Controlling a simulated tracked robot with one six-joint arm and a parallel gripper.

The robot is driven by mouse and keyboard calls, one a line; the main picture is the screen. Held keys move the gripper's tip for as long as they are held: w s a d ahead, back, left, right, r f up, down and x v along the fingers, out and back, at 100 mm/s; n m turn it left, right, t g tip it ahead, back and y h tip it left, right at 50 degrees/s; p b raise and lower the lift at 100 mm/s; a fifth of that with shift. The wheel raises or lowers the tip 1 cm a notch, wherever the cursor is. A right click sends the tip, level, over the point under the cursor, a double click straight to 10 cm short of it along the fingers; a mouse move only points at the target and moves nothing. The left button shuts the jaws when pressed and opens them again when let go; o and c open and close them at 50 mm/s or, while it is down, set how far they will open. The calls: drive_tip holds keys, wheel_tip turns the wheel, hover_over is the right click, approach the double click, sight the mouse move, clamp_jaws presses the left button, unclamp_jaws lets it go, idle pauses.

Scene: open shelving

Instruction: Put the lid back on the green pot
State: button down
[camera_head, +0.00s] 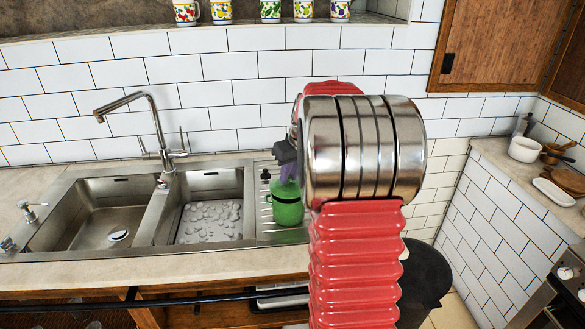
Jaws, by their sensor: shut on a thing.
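The green pot (284,212) stands on the ribbed drainboard to the right of the sink basins. A dark handle-like piece (265,174) shows at its upper left. My gripper (288,180) is just above the pot, at its top. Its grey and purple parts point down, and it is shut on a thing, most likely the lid. I cannot tell whether the lid touches the pot's rim.
A steel sink (110,225) with two basins and a tall faucet (150,125) lies to the left. Patterned mugs (270,10) stand on the shelf above. A side counter at right holds a white pot (524,149) and a white dish (553,192).

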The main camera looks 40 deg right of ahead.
drive_tip(key=shift+f, duration=0.95)
idle(1.0)
drive_tip(key=shift+f, duration=0.1)
idle(0.8)
drive_tip(key=c, duration=1.6)
unclamp_jaws()
drive_tip(key=shift+o, duration=0.7)
drive_tip(key=o, duration=0.4)
drive_tip(key=shift+w, duration=0.1)
drive_tip(key=shift+c, duration=0.2)
